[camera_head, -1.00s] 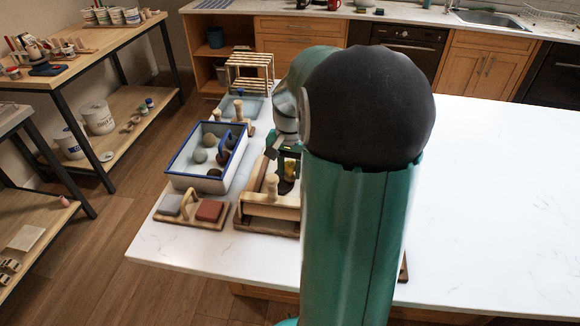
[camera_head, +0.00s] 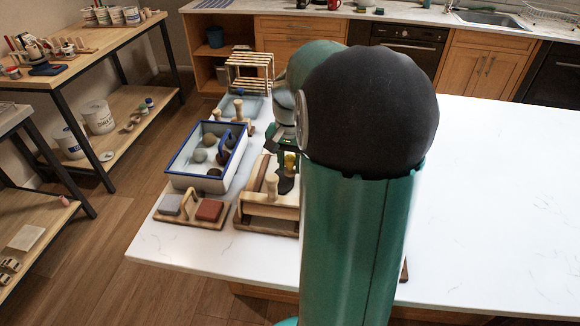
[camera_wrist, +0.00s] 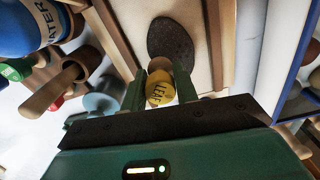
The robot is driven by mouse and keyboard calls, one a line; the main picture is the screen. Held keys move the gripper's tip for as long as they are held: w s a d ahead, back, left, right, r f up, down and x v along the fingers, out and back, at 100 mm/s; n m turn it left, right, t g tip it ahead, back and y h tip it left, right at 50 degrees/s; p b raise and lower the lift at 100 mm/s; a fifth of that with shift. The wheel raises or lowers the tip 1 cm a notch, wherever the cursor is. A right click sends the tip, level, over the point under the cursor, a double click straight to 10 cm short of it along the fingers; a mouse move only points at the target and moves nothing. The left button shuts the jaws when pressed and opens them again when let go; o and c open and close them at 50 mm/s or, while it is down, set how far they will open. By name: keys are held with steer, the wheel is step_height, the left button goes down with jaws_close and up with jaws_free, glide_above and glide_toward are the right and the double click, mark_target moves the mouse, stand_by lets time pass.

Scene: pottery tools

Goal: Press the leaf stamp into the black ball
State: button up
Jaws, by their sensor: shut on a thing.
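My gripper (camera_wrist: 161,98) is shut on the leaf stamp (camera_wrist: 160,84), which has a yellow end marked "LEAF". In the wrist view a dark, flattened oval piece (camera_wrist: 172,44) lies on a pale board just beyond the stamp; it looks like the black ball pressed flat. I cannot tell whether the stamp touches it. In the head view the stamp (camera_head: 290,160) shows yellow beside my arm, above the dark piece (camera_head: 285,184) in the wooden frame. My arm hides much of the frame.
A blue-rimmed tray (camera_head: 181,178) with several clay balls stands left of the wooden frame (camera_head: 262,212). A board with a grey and a red block (camera_head: 209,210) lies in front. A blue container labelled "WATER" (camera_wrist: 28,28) stands at the wrist view's upper left. The table's right side is clear.

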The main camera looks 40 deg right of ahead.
steer(key=shift+r, duration=1.95)
